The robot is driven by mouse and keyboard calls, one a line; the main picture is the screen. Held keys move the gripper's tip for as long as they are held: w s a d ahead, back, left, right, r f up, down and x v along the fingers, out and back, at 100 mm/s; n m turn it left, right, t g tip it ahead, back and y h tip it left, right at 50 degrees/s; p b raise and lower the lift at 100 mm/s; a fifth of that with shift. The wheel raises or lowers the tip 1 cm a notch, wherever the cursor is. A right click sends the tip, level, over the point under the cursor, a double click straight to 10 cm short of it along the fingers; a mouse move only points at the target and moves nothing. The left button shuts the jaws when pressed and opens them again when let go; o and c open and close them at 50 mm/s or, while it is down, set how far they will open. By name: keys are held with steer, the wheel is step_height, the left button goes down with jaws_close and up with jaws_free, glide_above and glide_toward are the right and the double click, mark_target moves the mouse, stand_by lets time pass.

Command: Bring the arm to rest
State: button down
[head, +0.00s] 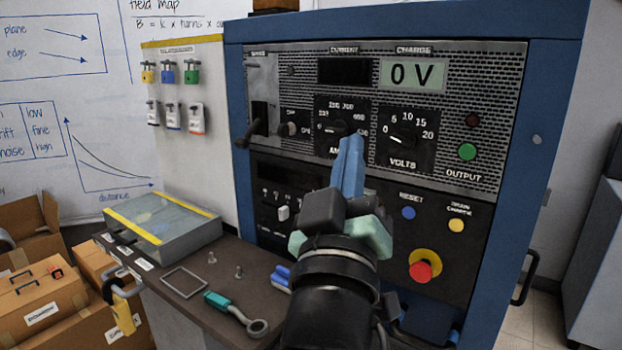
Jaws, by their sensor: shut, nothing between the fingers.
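My gripper (348,143) is in the middle of the head view, raised in front of the control panel (455,240) of a blue cabinet. Its blue fingers are together and hold nothing. The fingertips overlap the panel between the amps dial (335,115) and the volts dial (403,140). I cannot tell whether they touch the panel. My wrist and gripper body hide part of the lower panel and the bench's right end.
A dark bench (200,265) holds a grey case with yellow edges (160,225), a teal-handled tool (235,312) and a thin square frame (183,282). A red stop button (420,271) projects from the panel. Cardboard boxes (45,305) stand at the lower left.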

steer(key=s+a+r+m+t+y, duration=0.3)
steer(key=s+a+r+t+y, duration=0.1)
steer(key=s+r, duration=0.85)
step_height(320, 180, up, 16)
steer(key=s+p, duration=0.1)
steer(key=p, duration=1.4)
steer(key=shift+s+a+t, duration=0.2)
steer(key=shift+s+t, duration=0.05)
steer(key=shift+t, duration=0.15)
steer(key=shift+f, duration=0.1)
